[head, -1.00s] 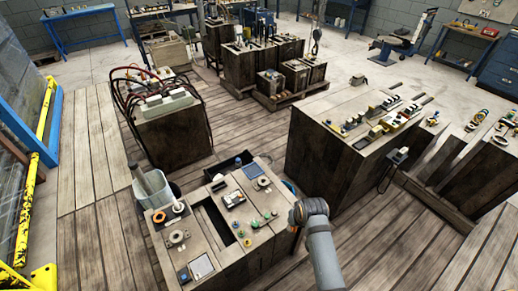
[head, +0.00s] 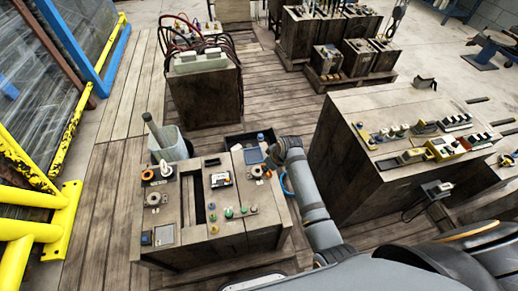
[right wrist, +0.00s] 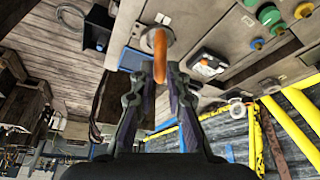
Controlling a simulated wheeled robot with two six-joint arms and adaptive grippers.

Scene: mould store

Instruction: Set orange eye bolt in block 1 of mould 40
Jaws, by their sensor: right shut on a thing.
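My right gripper (right wrist: 160,76) is shut on the orange eye bolt (right wrist: 160,56), whose loop stands out between the fingertips in the right wrist view. The loop is over a pale round ring (right wrist: 157,38) on a grey block face. Its shank is hidden, so I cannot tell how far in it sits. No block or mould number is legible. My left gripper is not in view.
Green, orange and blue knobs (head: 229,212) sit on the bench, beside a long dark slot (head: 198,195). A bucket (head: 170,150) stands behind it at left. A larger wooden block (head: 345,150) with fittings stands to the right. Yellow rails (head: 40,225) are at far left.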

